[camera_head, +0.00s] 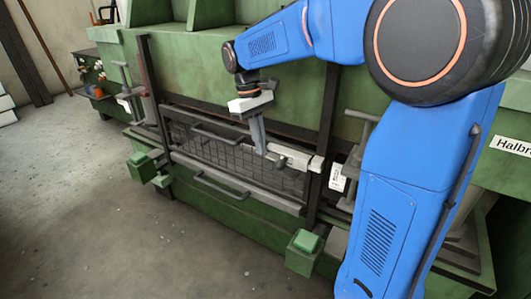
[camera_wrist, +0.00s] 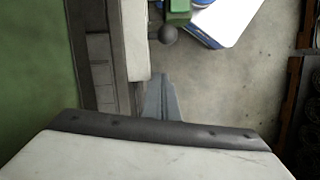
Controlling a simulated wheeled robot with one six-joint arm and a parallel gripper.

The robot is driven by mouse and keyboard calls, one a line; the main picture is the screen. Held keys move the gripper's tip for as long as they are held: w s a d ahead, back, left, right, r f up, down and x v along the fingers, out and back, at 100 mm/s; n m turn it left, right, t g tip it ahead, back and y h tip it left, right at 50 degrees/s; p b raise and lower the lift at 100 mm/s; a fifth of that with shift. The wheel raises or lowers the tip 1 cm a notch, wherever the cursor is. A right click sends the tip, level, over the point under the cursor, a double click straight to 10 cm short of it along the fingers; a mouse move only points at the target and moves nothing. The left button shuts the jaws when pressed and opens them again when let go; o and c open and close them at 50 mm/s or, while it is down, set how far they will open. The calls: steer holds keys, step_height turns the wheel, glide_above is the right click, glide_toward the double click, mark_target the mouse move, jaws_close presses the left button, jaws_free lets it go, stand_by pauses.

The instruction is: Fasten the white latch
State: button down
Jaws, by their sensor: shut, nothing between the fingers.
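The white latch (camera_head: 298,156) is a pale bar at the right end of the mesh guard's top edge, beside a dark upright post. A dark handle or knob sits near its left end. In the wrist view a pale strip (camera_wrist: 134,40), which seems to be the latch or its rail, runs up the picture, with a round dark knob (camera_wrist: 167,34) beside it. My gripper (camera_head: 262,150) points down just left of the latch, its fingers together and empty. In the wrist view the fingers (camera_wrist: 161,100) are close to the strip; I cannot tell whether they touch it.
The dark mesh guard (camera_head: 222,158) has a bar handle (camera_head: 222,184) on its lower rail. Green blocks (camera_head: 303,251) stick out of the green machine (camera_head: 285,95) low at the front. The grey floor (camera_head: 75,200) in front is clear.

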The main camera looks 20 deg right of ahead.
steer(key=v, duration=0.7)
steer(key=shift+r, duration=0.15)
steer(key=shift+a, duration=0.1)
steer(key=s+d+f+m+t, duration=0.1)
steer(key=s+f, duration=0.3)
steer(key=s, duration=0.4)
steer(key=s+d+f+m+t, duration=0.2)
steer(key=s+f+t, duration=0.2)
steer(key=s, duration=0.5)
steer(key=s+d+f+m+t+y, duration=0.1)
steer(key=s+f, duration=0.3)
steer(key=s, duration=0.4)
steer(key=shift+s+d+f+m+t, duration=0.15)
steer(key=shift+s+f+m+t, duration=0.2)
steer(key=shift+m+t, duration=0.25)
steer(key=shift+d+r, duration=0.1)
steer(key=shift+d, duration=0.05)
